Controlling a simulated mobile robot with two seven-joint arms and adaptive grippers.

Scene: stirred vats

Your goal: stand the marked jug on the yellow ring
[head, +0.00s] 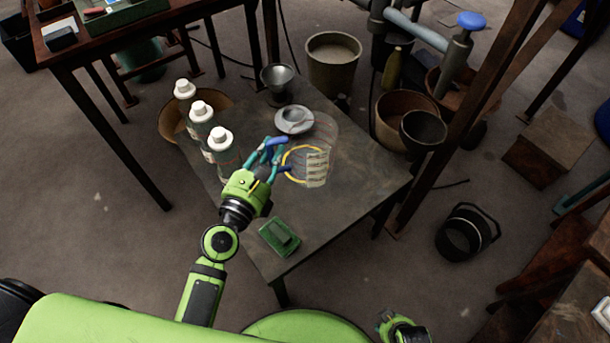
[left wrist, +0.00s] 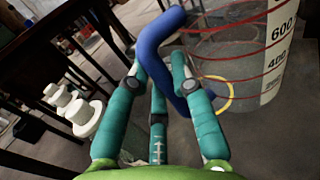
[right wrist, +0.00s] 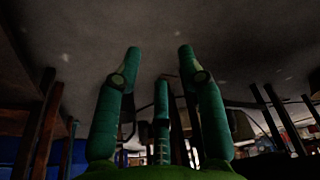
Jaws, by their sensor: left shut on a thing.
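The marked jug is clear, with red lines, a white number strip and a blue handle; it shows in the head view (head: 318,160) and large in the left wrist view (left wrist: 240,55). My left gripper (head: 272,155) is shut on the jug's blue handle, and the jug looks upright. The yellow ring (head: 287,152) lies on the table, partly seen through and beside the jug. It also shows low beside the jug in the left wrist view (left wrist: 230,98). I cannot tell whether the jug's base touches the table. My right gripper (right wrist: 158,60) is open and empty, away from the table.
On the grey table (head: 365,180), several white-capped bottles (head: 201,112) stand left of the jug. A grey dish (head: 294,120) and a metal cup (head: 278,80) are behind it. A green sponge-like block (head: 280,237) lies near the front edge. The table's right side is clear.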

